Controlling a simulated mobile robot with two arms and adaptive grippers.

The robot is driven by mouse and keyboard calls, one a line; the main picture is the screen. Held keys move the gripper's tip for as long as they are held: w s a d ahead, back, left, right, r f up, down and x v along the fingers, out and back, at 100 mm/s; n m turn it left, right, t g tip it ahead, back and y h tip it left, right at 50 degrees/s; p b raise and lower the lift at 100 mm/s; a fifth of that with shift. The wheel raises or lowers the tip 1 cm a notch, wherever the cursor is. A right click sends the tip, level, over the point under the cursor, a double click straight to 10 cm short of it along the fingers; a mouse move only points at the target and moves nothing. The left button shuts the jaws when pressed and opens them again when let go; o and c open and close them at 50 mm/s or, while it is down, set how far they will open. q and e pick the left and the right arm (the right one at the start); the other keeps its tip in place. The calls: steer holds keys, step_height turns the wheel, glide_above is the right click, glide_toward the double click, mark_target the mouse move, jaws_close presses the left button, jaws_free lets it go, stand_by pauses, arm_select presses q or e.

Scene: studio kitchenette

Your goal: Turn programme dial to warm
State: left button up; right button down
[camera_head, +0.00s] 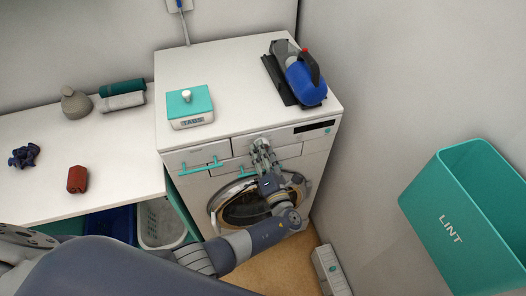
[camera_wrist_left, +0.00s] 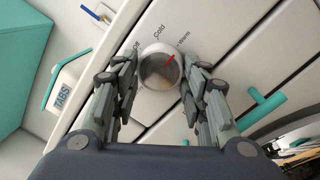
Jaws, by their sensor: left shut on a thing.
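My left gripper (camera_wrist_left: 161,60) is shut on the dial, one finger on each side. In the head view, my left gripper (camera_head: 262,147) is at the panel and hides the dial. My right gripper is not in view.
Teal handles (camera_head: 201,165) stick out left of the gripper; another (camera_wrist_left: 263,108) shows in the wrist view. The round door (camera_head: 244,207) is below. A teal LINT bin (camera_head: 462,205) is at right.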

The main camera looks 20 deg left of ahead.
arm_select(q)
steer(key=shift+w+r, duration=0.1)
steer(key=shift+r, duration=0.1)
steer(key=o, duration=1.1)
steer(key=shift+c, duration=0.2)
steer(key=shift+f, duration=0.15)
steer(key=v, duration=1.2)
